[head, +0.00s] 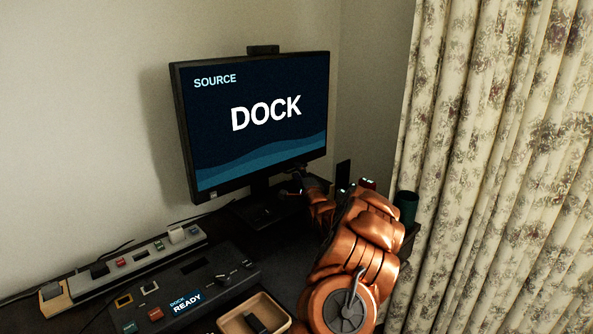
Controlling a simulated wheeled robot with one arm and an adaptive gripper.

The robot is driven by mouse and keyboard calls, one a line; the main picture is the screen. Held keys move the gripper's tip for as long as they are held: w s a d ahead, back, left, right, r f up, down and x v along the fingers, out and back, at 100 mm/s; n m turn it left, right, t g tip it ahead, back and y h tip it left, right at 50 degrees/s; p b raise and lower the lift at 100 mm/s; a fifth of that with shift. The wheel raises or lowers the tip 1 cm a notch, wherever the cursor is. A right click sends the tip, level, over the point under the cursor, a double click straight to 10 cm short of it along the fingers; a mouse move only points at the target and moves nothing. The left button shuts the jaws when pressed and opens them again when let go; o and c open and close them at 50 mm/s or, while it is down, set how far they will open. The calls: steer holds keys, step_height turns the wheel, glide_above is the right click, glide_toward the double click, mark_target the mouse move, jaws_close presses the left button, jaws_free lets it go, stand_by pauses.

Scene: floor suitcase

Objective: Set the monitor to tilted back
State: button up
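The monitor (258,120) stands on the desk against the wall in the head view. Its screen is lit and reads "SOURCE" and "DOCK". Its screen looks close to upright; I cannot tell its exact tilt. A dark stand (262,192) shows below it. My copper-coloured arm reaches from the lower right, and my gripper (297,182) is by the monitor's lower right edge. The fingers are small, dark and partly hidden by my arm. I cannot tell whether they touch the monitor or whether they are open.
A dock panel (222,266) reading "DOCK READY" and a power strip (130,258) lie on the left of the desk. A tan tray (232,323) with a dark item is in front. A green cup (406,207) stands right of my arm, near floral curtains (490,170).

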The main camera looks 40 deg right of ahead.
steer(key=shift+x, duration=1)
steer(key=shift+r, duration=0.1)
steer(key=shift+c, duration=0.3)
jaws_close()
